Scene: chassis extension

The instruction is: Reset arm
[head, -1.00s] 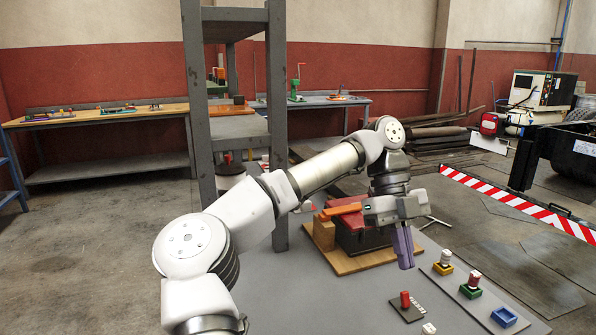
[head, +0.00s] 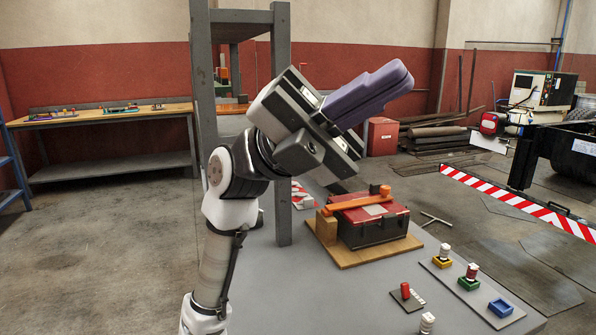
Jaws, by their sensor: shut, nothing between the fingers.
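My gripper (head: 385,95) is raised high in the middle of the head view, with its purple fingers pointing up and to the right. The fingers are together and hold nothing. My arm is folded up at the left of the grey table (head: 285,300), and the gripper is well above the table and clear of the objects on it. A dark toolbox with a red lid (head: 370,222) sits on a wooden board (head: 350,258) below the gripper. An orange bar-like piece (head: 352,203) lies across the lid.
A grey shelf post (head: 281,130) stands just behind my arm. At the front right, a grey plate (head: 465,291) holds yellow, green and blue holders. A small plate with a red piece (head: 405,291) and a white-and-red piece (head: 427,322) are nearby. A striped barrier (head: 520,205) stands at right.

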